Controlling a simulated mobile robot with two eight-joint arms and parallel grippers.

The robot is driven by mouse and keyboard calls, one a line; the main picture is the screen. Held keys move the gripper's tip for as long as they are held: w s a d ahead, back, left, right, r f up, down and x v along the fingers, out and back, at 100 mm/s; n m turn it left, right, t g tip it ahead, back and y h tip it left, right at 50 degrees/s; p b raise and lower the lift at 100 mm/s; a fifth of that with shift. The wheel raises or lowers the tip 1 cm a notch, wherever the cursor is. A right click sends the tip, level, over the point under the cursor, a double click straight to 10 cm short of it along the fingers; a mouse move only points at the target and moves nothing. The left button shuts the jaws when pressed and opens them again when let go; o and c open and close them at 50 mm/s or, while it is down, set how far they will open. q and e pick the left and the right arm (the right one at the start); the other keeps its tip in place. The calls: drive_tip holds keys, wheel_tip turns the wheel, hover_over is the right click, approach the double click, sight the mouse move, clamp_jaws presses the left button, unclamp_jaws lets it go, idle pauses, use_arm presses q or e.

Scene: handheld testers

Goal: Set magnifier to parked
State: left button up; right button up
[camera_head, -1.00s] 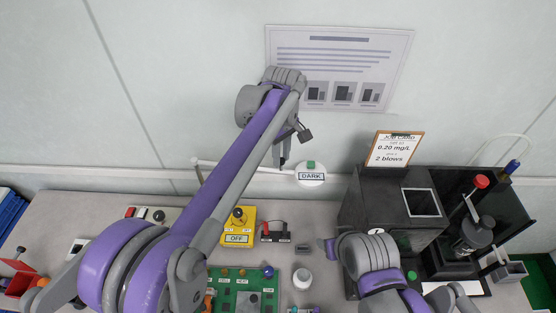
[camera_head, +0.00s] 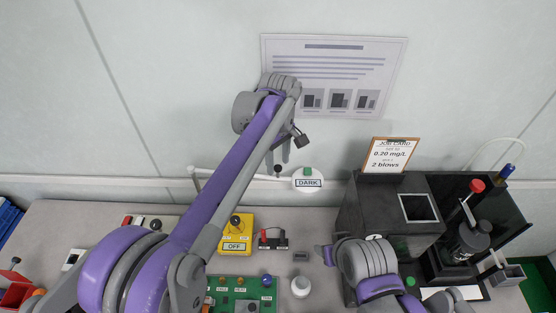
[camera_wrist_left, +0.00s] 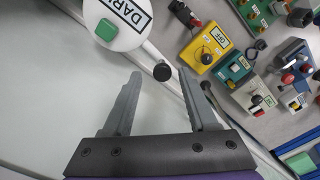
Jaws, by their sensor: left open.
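The magnifier is a white wall arm with a round white head (camera_head: 308,180), a green button on top and a label reading DARK. The head also shows at the top of the left wrist view (camera_wrist_left: 112,22). A small black knob (camera_wrist_left: 162,71) sits beside the head on the arm. My left gripper (camera_wrist_left: 160,78) is open and empty, its fingers on either side of this knob in the picture; I cannot tell whether they touch it. In the head view, my left gripper (camera_head: 278,160) is just left of the round head. My right arm's fingers are not clear near the dark box.
A dark box (camera_head: 380,215) with a job card (camera_head: 390,155) stands right of the magnifier. A poster (camera_head: 345,75) hangs on the wall behind.

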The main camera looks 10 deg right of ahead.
use_arm(q)
wheel_tip(320, 180, up, 11)
drive_tip(key=shift+p, duration=0.45)
use_arm(e)
drive_tip(key=shift+w+r, duration=0.45)
drive_tip(key=shift+r, duration=0.3)
use_arm(q)
drive_tip(key=shift+f, duration=0.1)
drive_tip(key=s+a+f+m+t, duration=0.15)
drive_tip(key=s+a, duration=0.25)
drive_tip(key=a, duration=0.4)
drive_tip(key=s+a+f+m+t, duration=0.1)
drive_tip(key=s+a+m, duration=0.15)
drive_tip(key=a, duration=0.45)
drive_tip(key=s+a+f+m+t, duration=0.3)
drive_tip(key=s+a+f, duration=0.8)
drive_tip(key=s+f, duration=0.3)
drive_tip(key=shift+s+a+t, duration=0.15)
drive_tip(key=shift+s+t, duration=0.2)
drive_tip(key=shift+s, duration=0.45)
drive_tip(key=shift+r, duration=0.1)
